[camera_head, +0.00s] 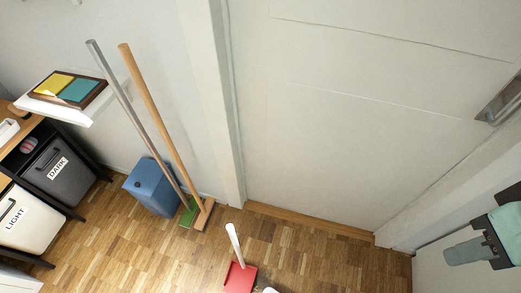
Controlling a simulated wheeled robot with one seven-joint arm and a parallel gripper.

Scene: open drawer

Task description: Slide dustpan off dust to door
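A red dustpan (239,279) lies on the wooden floor at the bottom centre of the head view, cut off by the lower edge. A pale handle (235,244) rises from it, tilted up and left. The white door (345,120) stands closed behind it, with a wooden threshold strip (310,220) along its foot. The dustpan is apart from the door, with bare floor between. I cannot make out any dust; the floor under the dustpan is hidden.
A broom (165,130) and a grey-handled tool (140,120) lean on the wall beside a blue bin (151,187). Laundry bins marked DARK (58,170) and LIGHT (25,218) stand left. A teal and dark device (485,240) is at right.

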